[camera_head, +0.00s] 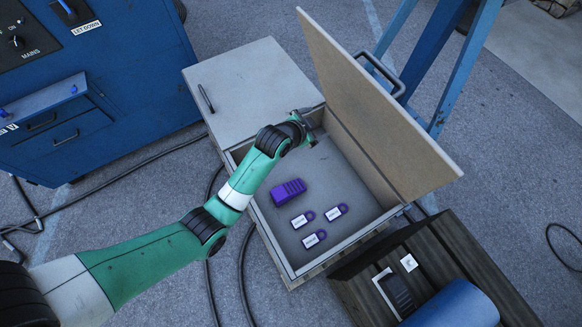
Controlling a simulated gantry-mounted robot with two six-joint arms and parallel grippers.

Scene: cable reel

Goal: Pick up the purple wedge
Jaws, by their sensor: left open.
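The purple wedge (289,192) is a ridged block lying on the grey floor of the open box (262,243), toward its left side. My left gripper (313,142) is over the far end of the open compartment, beyond the wedge and apart from it. It is open and looks empty, though its fingers are small and partly hidden by the wrist. My right gripper is not in view.
Several purple padlocks with white labels (314,239) lie near the wedge. A raised lid (375,95) stands along the box's right side; a closed lid (250,85) covers the far part. A dark slatted surface (465,245) holding a blue cylinder (455,307) is at lower right. A blue cabinet (120,90) stands left.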

